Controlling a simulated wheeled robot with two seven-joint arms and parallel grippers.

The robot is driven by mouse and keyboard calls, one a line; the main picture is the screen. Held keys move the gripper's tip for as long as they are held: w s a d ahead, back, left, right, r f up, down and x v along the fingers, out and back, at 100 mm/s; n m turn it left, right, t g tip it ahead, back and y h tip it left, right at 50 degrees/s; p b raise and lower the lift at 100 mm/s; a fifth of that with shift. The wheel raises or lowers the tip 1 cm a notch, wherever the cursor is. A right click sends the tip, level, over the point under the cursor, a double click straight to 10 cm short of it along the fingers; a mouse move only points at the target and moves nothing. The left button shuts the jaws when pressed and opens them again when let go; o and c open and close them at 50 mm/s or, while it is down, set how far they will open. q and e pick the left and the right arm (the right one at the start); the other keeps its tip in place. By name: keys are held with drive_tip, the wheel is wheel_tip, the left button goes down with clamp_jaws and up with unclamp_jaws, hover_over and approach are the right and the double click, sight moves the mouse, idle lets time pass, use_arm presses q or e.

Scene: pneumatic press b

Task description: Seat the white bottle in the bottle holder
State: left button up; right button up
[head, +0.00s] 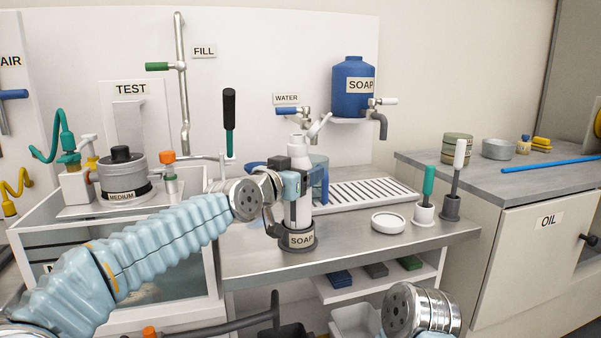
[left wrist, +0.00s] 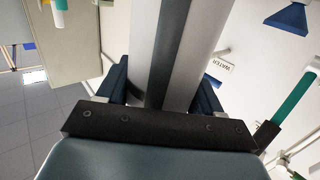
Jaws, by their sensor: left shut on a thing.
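The white bottle (head: 299,150) stands upright at the front of the steel counter, with its pump-like top at the upper end. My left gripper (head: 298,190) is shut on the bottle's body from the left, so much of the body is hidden. The bottle holder (head: 298,242) is a dark round cup labelled SOAP on the counter, directly under the bottle. The bottle's lower end meets the holder's rim; I cannot tell how deep it sits. The left wrist view shows the bottle (left wrist: 143,45) large between the blue fingers of my left gripper (left wrist: 163,92).
A white round dish (head: 388,222) and brushes in holders (head: 424,214) stand right of the bottle. A drain grate (head: 360,194) lies behind. The water tap (head: 293,111) and blue soap tank (head: 352,90) are on the wall above. The counter's front edge is close to the holder.

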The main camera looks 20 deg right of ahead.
use_arm(q)
drive_tip(key=shift+f+b, duration=1.85)
drive_tip(key=shift+f, duration=0.25)
use_arm(e)
drive_tip(key=shift+f, duration=1.9)
use_arm(q)
drive_tip(key=o, duration=1.7)
drive_tip(key=shift+c, duration=0.2)
drive_tip(key=shift+f, duration=0.1)
drive_tip(key=shift+s+a, duration=0.25)
drive_tip(key=shift+a, duration=0.1)
drive_tip(key=b+v, duration=0.4)
drive_tip(key=v, duration=0.9)
use_arm(e)
drive_tip(key=f, duration=0.1)
drive_tip(key=d+f, duration=0.1)
drive_tip(key=f, duration=0.2)
drive_tip(key=shift+w+d, duration=0.35)
drive_tip(key=shift+d, duration=0.05)
